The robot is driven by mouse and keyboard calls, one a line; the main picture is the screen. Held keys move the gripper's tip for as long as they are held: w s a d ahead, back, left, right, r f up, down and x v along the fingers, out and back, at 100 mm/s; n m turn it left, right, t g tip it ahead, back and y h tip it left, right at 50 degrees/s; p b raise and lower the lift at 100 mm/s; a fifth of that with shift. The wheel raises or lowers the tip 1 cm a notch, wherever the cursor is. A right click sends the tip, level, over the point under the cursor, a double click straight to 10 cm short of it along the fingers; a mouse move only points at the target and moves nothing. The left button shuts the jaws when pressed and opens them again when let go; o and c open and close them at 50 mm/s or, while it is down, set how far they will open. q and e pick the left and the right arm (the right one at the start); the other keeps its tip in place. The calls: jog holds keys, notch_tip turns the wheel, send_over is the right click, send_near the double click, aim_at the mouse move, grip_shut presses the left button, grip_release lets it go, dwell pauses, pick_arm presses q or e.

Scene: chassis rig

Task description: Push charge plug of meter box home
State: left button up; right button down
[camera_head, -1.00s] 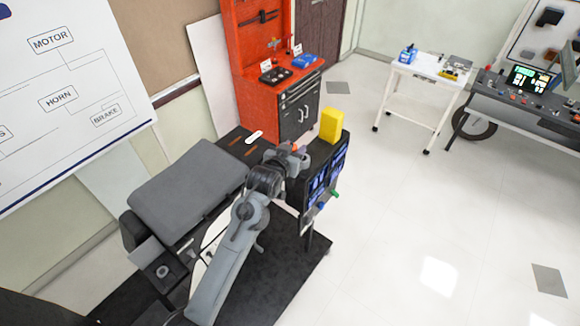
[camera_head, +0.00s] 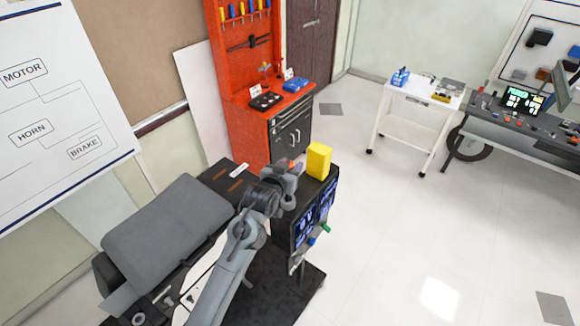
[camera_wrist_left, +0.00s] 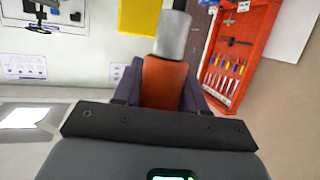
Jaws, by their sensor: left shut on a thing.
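My left gripper (camera_head: 291,168) is above the black box with blue screens. In the left wrist view, its two dark purplish fingers (camera_wrist_left: 161,82) are shut on an orange plug (camera_wrist_left: 166,86) with a grey cylindrical tip (camera_wrist_left: 173,36) pointing away from the wrist. In the head view only a small orange bit of the plug shows at the fingers. The black screen box (camera_head: 314,212), likely the meter box, has coloured knobs on its front. A yellow block (camera_head: 319,160) stands on its top, just right of the gripper. I cannot make out the plug's socket. My right gripper is not in view.
A grey padded seat (camera_head: 165,232) lies left of my left arm. Behind stands an orange tool cabinet (camera_head: 243,130). A white cart (camera_head: 412,100) and a grey bench (camera_head: 510,122) stand at the right. The floor on the right is open.

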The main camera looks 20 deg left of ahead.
pick_arm(q)
jog(key=shift+r+p, duration=0.1)
jog(key=shift+p, duration=0.3)
jog(key=shift+f+b, duration=1.55)
jog(key=shift+f, duration=1.45)
jog(key=shift+p, duration=0.35)
jog(key=shift+p, duration=0.55)
jog(key=shift+f+b, duration=1.05)
jog(key=shift+f, duration=0.95)
